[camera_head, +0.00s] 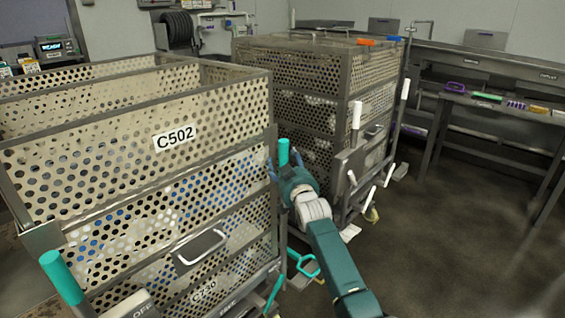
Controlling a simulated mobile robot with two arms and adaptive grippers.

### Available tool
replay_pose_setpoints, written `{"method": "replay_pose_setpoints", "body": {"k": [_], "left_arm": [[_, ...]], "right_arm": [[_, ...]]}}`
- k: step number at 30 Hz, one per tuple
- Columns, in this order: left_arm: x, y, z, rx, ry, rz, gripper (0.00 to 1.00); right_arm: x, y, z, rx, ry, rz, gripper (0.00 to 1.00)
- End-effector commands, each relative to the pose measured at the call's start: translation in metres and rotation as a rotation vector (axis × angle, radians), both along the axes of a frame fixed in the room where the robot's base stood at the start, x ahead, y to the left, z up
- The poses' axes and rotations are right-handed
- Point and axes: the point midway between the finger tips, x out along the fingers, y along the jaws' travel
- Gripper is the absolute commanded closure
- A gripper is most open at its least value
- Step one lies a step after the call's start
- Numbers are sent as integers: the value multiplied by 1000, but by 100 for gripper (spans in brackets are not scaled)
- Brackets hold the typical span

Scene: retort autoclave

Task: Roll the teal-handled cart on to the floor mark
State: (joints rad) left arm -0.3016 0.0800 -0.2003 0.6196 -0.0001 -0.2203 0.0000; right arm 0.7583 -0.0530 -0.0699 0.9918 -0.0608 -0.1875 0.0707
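The teal-handled cart (95,160) is a large perforated cage with dark frame bars and a label reading C502, filling the left half of the head view. One upright teal handle (62,277) stands at its lower left, another teal handle (283,151) at its right corner. My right gripper (284,166) is at this right handle, fingers spread on either side with visible gaps. Whether the fingers touch it cannot be told. A teal pedal loop (303,264) shows low at the cart's right end. My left gripper and the floor mark are not in view.
A second perforated cart (300,75) with white handles stands close behind and to the right. A dark bench (480,98) with small coloured items runs along the right back. The dark floor (450,240) at the right is clear. A small screen (55,47) stands at the far left.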

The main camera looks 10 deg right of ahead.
Motion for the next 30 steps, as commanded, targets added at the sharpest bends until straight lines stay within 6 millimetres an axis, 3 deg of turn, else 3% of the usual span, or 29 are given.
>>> {"method": "replay_pose_setpoints", "body": {"k": [8,21,30], "left_arm": [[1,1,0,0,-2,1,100],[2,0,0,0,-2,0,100],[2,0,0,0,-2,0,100]], "right_arm": [[-8,-2,2,0,-6,-2,44],[-64,-4,0,0,-2,1,44],[-81,-5,0,0,0,1,44]]}}
